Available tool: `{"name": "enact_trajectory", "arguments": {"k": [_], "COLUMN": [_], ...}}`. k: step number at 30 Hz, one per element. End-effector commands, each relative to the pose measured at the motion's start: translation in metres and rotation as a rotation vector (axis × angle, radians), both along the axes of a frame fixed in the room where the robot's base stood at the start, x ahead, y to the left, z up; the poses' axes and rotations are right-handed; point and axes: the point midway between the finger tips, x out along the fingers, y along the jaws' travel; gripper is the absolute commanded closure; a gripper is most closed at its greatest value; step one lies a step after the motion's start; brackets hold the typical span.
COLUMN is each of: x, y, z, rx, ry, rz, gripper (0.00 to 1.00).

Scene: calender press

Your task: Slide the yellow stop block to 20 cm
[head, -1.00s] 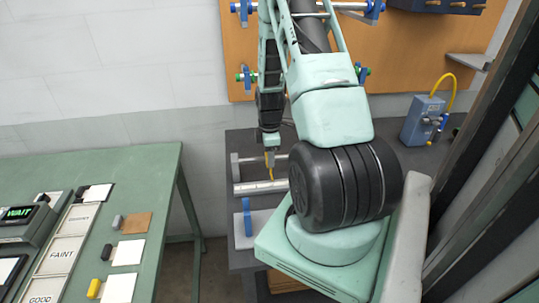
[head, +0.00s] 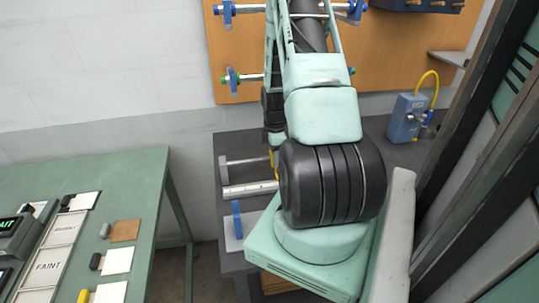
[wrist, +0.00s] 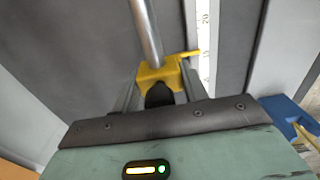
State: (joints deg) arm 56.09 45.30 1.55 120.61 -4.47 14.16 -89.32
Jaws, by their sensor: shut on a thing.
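The yellow stop block (wrist: 158,72) sits on a round metal rod (wrist: 147,30) in the wrist view. Its thin pointer arm reaches right to the edge of a white scale (wrist: 205,40). My gripper (wrist: 160,84) is shut on the block, a finger on either side. In the head view only a sliver of the block (head: 275,158) shows beside my arm, which hides the gripper. The scale (head: 248,190) lies along the rod there.
A blue upright part (head: 237,220) stands on a pale plate in front of the scale. A green table (head: 120,180) with cards and small blocks is at the left. A blue box with a yellow hose (head: 407,118) stands at the back right.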

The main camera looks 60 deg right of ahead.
Motion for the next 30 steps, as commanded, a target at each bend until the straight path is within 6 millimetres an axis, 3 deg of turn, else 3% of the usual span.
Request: {"name": "enact_trajectory", "arguments": {"k": [18,29,30], "x": [-0.028,-0.030,-0.030], "y": [-0.023,-0.025,-0.025], "z": [0.001,0.001,0.001], "rx": [-0.002,-0.002,-0.002], "ry": [0.000,0.000,0.000], "rz": [-0.003,-0.002,-0.002], "gripper": [0.82,0.82,0.48]}}
